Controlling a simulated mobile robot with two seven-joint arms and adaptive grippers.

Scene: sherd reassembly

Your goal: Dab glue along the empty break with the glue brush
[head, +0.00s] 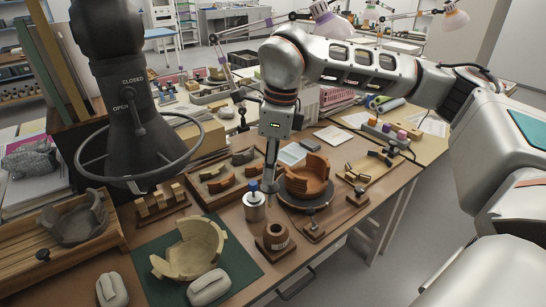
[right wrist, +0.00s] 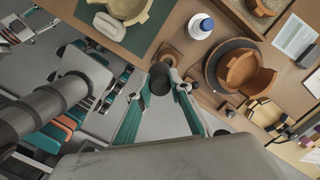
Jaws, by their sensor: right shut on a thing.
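My right gripper (head: 271,172) points down over the bench, left of the terracotta pot. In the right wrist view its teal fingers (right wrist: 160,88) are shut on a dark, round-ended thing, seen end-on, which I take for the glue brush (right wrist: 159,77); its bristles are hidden. The terracotta pot (head: 308,180) stands on a dark turntable (head: 312,202), its wall stepped and uneven in height; it also shows in the right wrist view (right wrist: 246,72). The gripper appears apart from it. I cannot make out glue on its edges.
A cream bowl (head: 192,252) lies on a green mat (head: 258,268). A dark ringed hood (head: 125,110) hangs at left.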

